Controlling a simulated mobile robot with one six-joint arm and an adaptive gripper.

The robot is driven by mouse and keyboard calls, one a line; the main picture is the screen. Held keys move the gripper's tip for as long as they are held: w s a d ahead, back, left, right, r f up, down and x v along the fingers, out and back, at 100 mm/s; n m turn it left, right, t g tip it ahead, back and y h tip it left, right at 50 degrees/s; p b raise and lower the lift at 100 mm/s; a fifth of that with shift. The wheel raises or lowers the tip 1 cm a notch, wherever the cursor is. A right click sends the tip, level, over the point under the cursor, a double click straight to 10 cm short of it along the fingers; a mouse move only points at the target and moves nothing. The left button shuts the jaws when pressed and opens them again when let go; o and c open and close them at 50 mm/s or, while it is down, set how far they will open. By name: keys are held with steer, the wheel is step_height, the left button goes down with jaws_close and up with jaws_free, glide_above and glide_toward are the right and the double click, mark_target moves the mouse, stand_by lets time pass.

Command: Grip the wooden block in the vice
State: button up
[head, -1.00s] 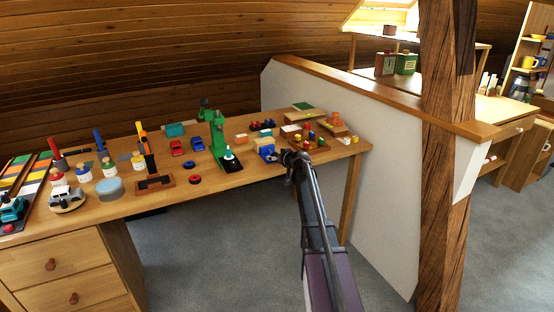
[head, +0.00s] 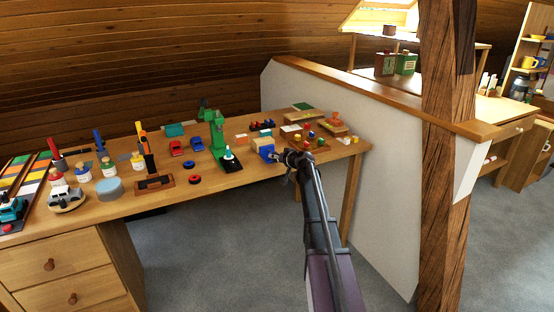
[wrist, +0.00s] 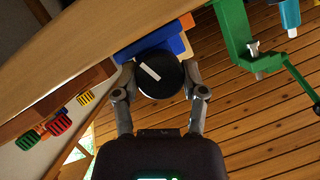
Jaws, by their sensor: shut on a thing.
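The blue vice (head: 266,152) stands near the front edge of the workbench, with the pale wooden block (head: 261,140) at its top. In the wrist view the blue vice body (wrist: 152,44) lies just beyond a round black knob (wrist: 160,80) with a white stripe. My gripper (wrist: 161,72) has one finger on each side of this knob and is shut on it. In the head view my gripper (head: 284,158) reaches the vice from the front right. I cannot tell from these views whether the vice jaws touch the block.
A green press (head: 219,142) stands left of the vice, and it also shows in the wrist view (wrist: 236,38). A white partition (head: 345,140) borders the bench. The floor in front is clear.

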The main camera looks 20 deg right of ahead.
steer(key=o, duration=1.1)
steer(key=shift+o, duration=0.2)
steer(key=shift+a+n+h+p, duration=0.1)
steer(key=shift+n+h+p, duration=0.2)
steer(key=shift+n+h, duration=0.6)
steer(key=p+v, duration=0.6)
steer(key=v, duration=0.8)
steer(key=s+a+f+n+g+y+b, duration=0.1)
steer(key=s+a+f+y+b, duration=0.1)
steer(key=a+f+b, duration=0.4)
steer(key=s+a+f+n+g+y+b, duration=0.2)
steer(key=s+a+f+b, duration=0.3)
steer(key=a, duration=1)
steer(key=shift+s+a+f+n+y+b, duration=0.25)
steer(key=shift+f+y+b, duration=0.35)
steer(key=shift+f+b, duration=0.85)
steer(key=shift+a+f+p, duration=0.1)
steer(key=shift+f+p, duration=0.3)
